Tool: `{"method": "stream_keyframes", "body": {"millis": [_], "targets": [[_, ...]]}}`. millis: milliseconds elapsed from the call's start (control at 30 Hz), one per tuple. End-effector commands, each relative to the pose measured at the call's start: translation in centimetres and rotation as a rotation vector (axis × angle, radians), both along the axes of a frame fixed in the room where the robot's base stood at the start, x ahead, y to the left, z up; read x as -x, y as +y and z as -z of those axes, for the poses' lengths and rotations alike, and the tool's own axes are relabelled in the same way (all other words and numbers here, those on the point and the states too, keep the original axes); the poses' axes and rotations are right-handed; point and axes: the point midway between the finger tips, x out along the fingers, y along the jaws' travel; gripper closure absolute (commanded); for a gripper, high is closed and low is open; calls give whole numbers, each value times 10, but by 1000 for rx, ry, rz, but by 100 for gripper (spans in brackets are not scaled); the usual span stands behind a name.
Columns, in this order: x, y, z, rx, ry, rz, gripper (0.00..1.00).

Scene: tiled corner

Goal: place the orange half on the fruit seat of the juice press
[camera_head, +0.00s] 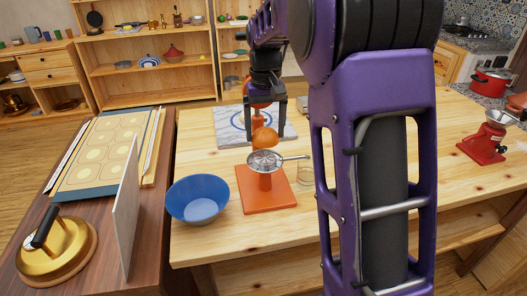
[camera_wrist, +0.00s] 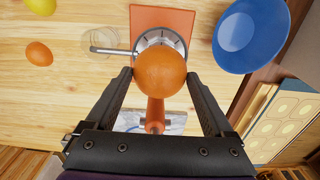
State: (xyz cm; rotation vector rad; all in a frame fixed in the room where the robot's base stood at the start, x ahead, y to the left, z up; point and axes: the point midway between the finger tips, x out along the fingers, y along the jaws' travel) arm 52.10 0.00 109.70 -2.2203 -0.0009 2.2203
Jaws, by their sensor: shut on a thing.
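The orange half (camera_head: 264,139) is between the fingertips of my gripper (camera_head: 265,133). It also shows in the wrist view (camera_wrist: 160,72), rounded side to the camera, with a finger on each side; its cut face is hidden. My gripper is shut on it and points down. The juice press has an orange base plate (camera_head: 265,196) and a round metal fruit seat (camera_head: 263,160) with a side handle. The orange half is just above the seat in the head view. In the wrist view it covers part of the seat (camera_wrist: 158,38), so I cannot tell the exact gap.
A blue bowl (camera_head: 197,198) stands left of the press. A clear glass (camera_head: 304,174) stands right of it, under the handle's end. An orange upright part (camera_wrist: 155,116) stands behind, by a marble-patterned board (camera_head: 228,126). A red grinder (camera_head: 482,145) is far right.

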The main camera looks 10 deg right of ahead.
Motion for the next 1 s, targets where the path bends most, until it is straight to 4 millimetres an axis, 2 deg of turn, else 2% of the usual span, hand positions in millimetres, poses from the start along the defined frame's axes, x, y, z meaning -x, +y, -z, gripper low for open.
{"method": "stream_keyframes", "body": {"millis": [33, 267, 467, 833, 867, 900, 1000], "targets": [[1, 0, 8, 0, 2, 0, 71], [0, 0, 27, 0, 0, 0, 71], [0, 0, 54, 0, 1, 0, 71], [0, 0, 59, 0, 0, 0, 71], [0, 0, 59, 0, 0, 0, 9], [0, 0, 58, 0, 0, 0, 2], [0, 0, 58, 0, 0, 0, 0]]}}
